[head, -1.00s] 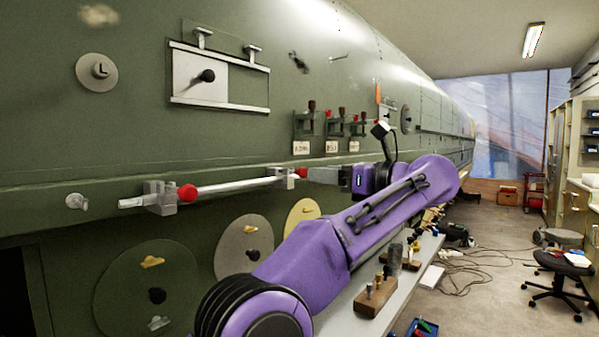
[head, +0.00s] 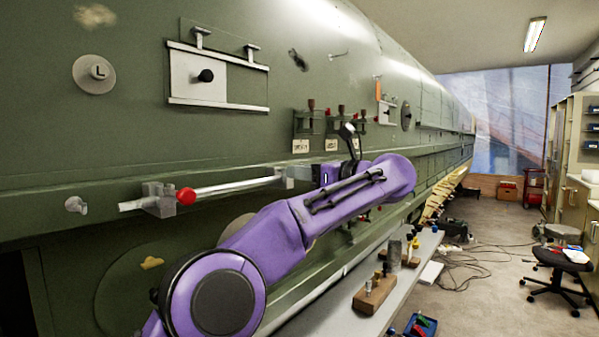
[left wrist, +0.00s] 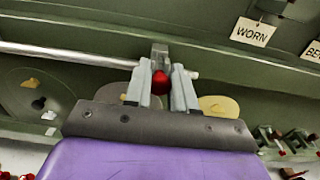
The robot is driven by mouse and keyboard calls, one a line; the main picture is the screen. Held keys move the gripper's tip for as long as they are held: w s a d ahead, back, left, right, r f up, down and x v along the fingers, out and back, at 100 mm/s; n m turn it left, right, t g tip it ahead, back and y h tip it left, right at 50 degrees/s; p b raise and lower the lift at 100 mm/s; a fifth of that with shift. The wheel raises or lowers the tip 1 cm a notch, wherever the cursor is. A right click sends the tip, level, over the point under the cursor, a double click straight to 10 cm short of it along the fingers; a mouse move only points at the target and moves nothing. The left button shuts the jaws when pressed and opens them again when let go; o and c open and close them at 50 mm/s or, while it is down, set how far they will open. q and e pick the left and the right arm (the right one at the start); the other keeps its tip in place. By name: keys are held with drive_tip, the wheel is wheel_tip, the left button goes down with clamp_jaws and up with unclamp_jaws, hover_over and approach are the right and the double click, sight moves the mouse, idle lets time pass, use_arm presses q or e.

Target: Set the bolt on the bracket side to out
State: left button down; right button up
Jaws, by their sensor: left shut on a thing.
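A pale metal bolt rod (head: 232,186) runs along the green fuselage ledge through a left bracket block (head: 160,198), with a red knob (head: 187,196) beside that block. My left gripper (head: 303,174) is at the rod's right end, by the right bracket block (head: 284,176). In the left wrist view, another red knob (left wrist: 160,82) sits between the two fingers of my left gripper (left wrist: 163,88), which is shut on it. The rod (left wrist: 70,53) also shows there, reaching the bracket block (left wrist: 158,56). In the head view this knob is hidden by my gripper. My right gripper is out of view.
Above is a panel with a black knob (head: 205,76) and a round plate marked L (head: 96,73). A bench (head: 340,316) with wooden blocks stands below right.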

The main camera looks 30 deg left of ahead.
use_arm(q)
drive_tip(key=shift+d, duration=1.3)
drive_tip(key=c, duration=1)
unclamp_jaws()
drive_tip(key=shift+d, duration=0.1)
drive_tip(key=d, duration=1)
drive_tip(key=shift+s+d, duration=0.2)
drive_tip(key=shift+s, duration=0.25)
